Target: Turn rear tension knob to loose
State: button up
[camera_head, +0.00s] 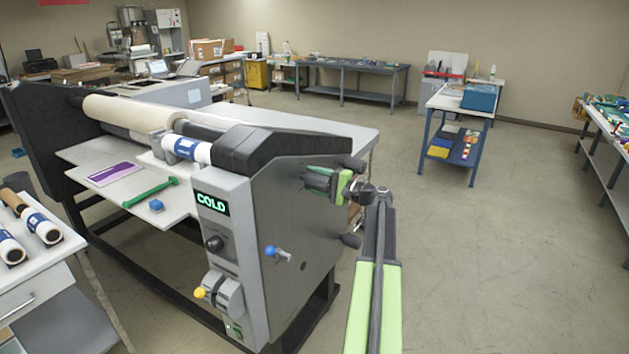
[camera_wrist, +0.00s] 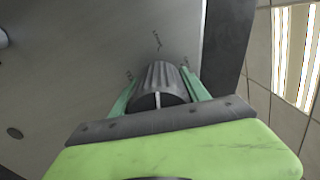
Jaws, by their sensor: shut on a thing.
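The laminator (camera_head: 275,215) stands in front of me, with a green "COLD" display on its end housing. My gripper (camera_head: 318,181) is at the upper part of the housing's right side panel. In the wrist view, my gripper's two green fingers (camera_wrist: 157,92) are shut on a dark ribbed knob (camera_wrist: 158,80), one finger on each side. A short white line shows on the knob's near face. Small labels sit on the grey panel (camera_wrist: 90,45) around the knob, too small to read. In the head view, the gripper hides the knob.
A blue-tipped lever (camera_head: 272,252) sticks out below my gripper, and a yellow-tipped lever (camera_head: 200,292) sits on the front. A white table with rolls (camera_head: 38,226) stands at the left. A blue workbench (camera_head: 462,110) stands farther back. The floor (camera_head: 500,260) at the right is clear.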

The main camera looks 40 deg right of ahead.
dwell(0.3)
jog(key=o, duration=1.4)
jog(key=shift+c, duration=0.2)
jog(key=v, duration=1.7)
jog(key=shift+s, duration=0.2)
jog(key=shift+f, duration=0.1)
